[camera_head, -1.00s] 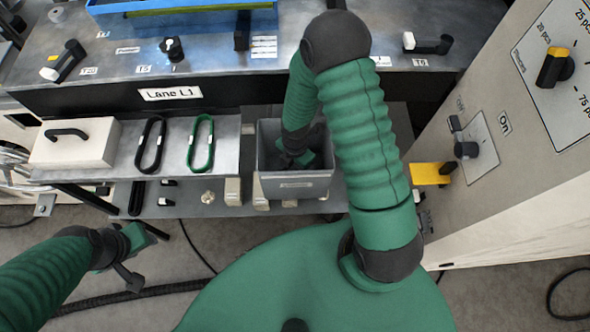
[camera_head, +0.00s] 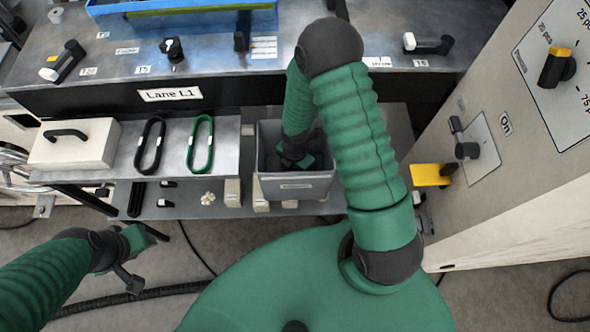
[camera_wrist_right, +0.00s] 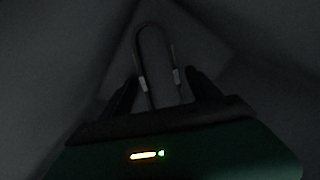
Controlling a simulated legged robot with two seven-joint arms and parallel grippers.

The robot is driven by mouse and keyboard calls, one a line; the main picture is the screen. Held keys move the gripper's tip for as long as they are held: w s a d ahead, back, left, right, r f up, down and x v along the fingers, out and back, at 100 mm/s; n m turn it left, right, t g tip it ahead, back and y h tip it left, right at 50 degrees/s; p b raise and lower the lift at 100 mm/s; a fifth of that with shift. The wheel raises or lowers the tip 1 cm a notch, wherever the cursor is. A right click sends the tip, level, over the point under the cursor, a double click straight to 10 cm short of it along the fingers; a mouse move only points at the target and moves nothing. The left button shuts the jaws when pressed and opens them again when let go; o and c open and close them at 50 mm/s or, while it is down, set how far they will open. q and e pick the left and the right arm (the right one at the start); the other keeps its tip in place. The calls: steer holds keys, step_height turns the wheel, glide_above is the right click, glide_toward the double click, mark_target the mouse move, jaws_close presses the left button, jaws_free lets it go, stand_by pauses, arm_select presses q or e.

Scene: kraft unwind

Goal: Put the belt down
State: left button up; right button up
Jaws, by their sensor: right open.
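A belt (camera_wrist_right: 138,60), a thin loop with two pale marks, shows in the dark right wrist view. It lies inside the grey bin, between and beyond my right fingers. My right gripper (camera_wrist_right: 160,88) is open around its near end. In the head view my right gripper (camera_head: 292,160) is down inside the grey bin (camera_head: 296,187), and the belt cannot be made out there. A black belt (camera_head: 150,146) and a green belt (camera_head: 201,145) lie on the metal shelf left of the bin. My left gripper (camera_head: 146,262) is open and empty at lower left, in front of the shelf.
A cream box with a black handle (camera_head: 74,143) sits on the shelf's left end. A lower shelf (camera_head: 183,205) holds small parts. The Lane L1 bench (camera_head: 330,85) with levers is behind. A pale cabinet with knobs (camera_head: 510,190) stands close on the right.

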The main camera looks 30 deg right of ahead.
step_height(320, 180, up, 12)
steer(key=p, duration=0.2)
steer(key=shift+f+p, duration=0.15)
steer(key=shift+p, duration=0.15)
